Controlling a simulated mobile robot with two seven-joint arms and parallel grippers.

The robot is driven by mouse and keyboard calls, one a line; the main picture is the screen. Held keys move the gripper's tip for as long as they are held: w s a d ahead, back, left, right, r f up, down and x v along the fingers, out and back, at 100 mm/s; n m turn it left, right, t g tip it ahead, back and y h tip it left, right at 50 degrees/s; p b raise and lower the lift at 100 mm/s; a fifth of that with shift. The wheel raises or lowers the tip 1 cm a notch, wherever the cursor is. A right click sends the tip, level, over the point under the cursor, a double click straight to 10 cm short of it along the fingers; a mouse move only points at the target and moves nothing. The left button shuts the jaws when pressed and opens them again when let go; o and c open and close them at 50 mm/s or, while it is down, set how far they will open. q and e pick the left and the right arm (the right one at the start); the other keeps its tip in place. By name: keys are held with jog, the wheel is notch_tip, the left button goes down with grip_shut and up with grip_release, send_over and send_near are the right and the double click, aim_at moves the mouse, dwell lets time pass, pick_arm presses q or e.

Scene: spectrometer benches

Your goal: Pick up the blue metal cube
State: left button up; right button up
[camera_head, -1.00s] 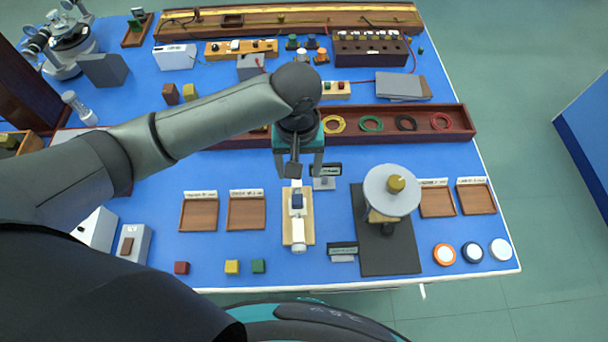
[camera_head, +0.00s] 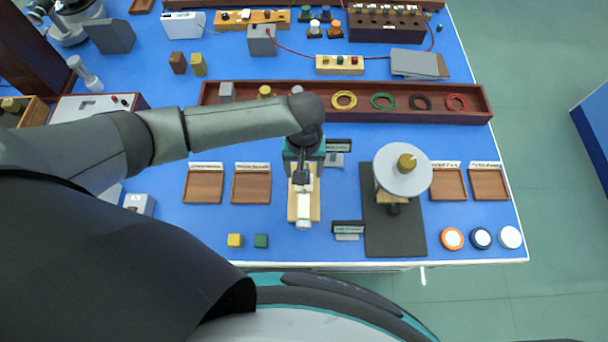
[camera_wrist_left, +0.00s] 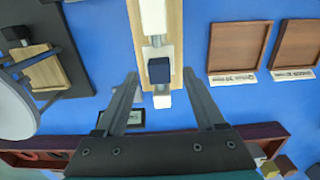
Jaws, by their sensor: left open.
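The blue metal cube (camera_wrist_left: 159,70) shows in the left wrist view. It sits on a pale wooden board (camera_wrist_left: 168,25), between white and grey parts of a small holder. In the head view the board (camera_head: 292,208) stays visible, but my gripper and wrist cover the cube. My left gripper (camera_head: 304,172) is over the far end of the board. In the left wrist view my left gripper (camera_wrist_left: 160,74) is open, with one finger on each side of the cube and clear gaps between. I cannot tell its exact height over the cube. My right gripper is not in view.
Two wooden trays (camera_head: 204,187) lie left of the board. A disc-topped device (camera_head: 402,172) on a black mat stands to its right. A long wooden box (camera_head: 355,115) lies behind.

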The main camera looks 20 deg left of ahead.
pick_arm(q)
notch_tip(320, 180, down, 2)
jog(key=shift+f, duration=0.1)
grip_shut()
dwell(0.6)
